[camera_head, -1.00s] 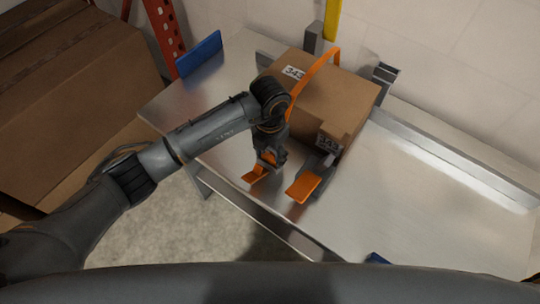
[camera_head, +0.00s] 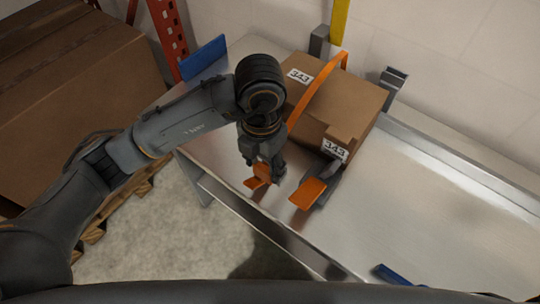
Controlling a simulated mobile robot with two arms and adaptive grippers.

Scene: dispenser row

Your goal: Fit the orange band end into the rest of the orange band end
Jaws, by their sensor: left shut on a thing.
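An orange band (camera_head: 318,88) arches over the top of a brown cardboard box (camera_head: 350,100) labelled 343 on the metal table. My left gripper (camera_head: 262,172) is in front of the box's left part, shut on the orange band end (camera_head: 256,183), whose flat tip sticks out below the fingers. A second orange piece, the rest (camera_head: 307,194), is a flat tilted plate on a grey bracket at the table's front edge, to the right of the gripper and apart from it. My arm hides part of the band between the box and the gripper. My right gripper is not in view.
The metal table (camera_head: 420,200) is clear to the right. Grey posts (camera_head: 392,85) stand behind the box. A blue plate (camera_head: 203,57) stands at the table's left end, and a blue piece (camera_head: 395,275) is at the front edge. Large boxes (camera_head: 75,90) on a pallet stand left.

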